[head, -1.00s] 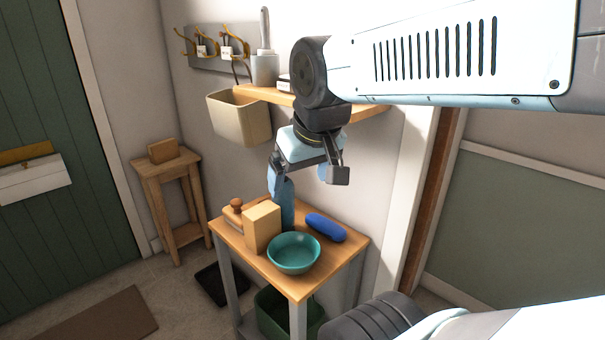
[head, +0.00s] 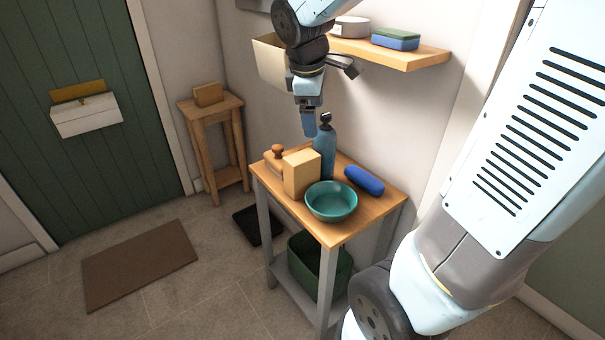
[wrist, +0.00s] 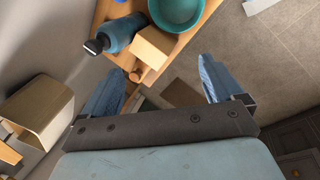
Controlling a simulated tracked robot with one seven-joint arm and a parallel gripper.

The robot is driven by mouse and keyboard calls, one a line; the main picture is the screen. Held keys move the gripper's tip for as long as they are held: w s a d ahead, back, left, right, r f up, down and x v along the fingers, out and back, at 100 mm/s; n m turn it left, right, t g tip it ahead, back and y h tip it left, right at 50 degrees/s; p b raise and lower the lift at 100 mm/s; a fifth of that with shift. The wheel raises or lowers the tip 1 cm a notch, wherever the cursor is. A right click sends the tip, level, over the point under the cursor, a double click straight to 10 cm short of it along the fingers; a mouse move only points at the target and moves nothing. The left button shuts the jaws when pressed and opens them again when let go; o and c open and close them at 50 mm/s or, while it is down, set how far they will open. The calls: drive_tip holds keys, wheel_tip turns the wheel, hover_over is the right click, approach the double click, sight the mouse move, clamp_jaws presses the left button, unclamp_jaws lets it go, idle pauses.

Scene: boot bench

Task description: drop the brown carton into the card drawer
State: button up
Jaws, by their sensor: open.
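A tan-brown carton (head: 301,177) stands upright on the wooden bench top, left of the teal bowl and in front of the blue bottle. It also shows in the wrist view (wrist: 152,46), beyond my fingertips. My gripper (head: 308,128) is above the back of the bench, above and apart from the carton. In the wrist view my gripper (wrist: 160,66) has its fingers spread wide with nothing between them. A smaller brown box (head: 208,94) lies on the small wooden stand at the left. I cannot tell for certain which thing is the card drawer; a white open box (head: 87,118) is on the green door.
The teal bowl (head: 331,202), blue bottle (head: 323,150), blue case (head: 364,181) and a wooden-knobbed brush (head: 277,153) crowd the bench. A beige bin (head: 269,62) hangs on the wall by the shelf (head: 410,55). A mat (head: 140,262) lies on open floor.

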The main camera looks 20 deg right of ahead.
sight(301, 156)
drive_tip(key=w+a+f+n+g+h, duration=0.1)
drive_tip(key=w+a+f+n+h, duration=0.15)
drive_tip(key=w+f+n, duration=0.7)
drive_tip(key=shift+y, duration=0.35)
drive_tip(key=x, duration=0.8)
drive_tip(key=shift+w+a, duration=0.25)
drive_tip(key=shift+w, duration=0.15)
drive_tip(key=shift+s+x, duration=0.2)
drive_tip(key=shift+x, duration=2.45)
drive_tip(key=shift+f, duration=0.25)
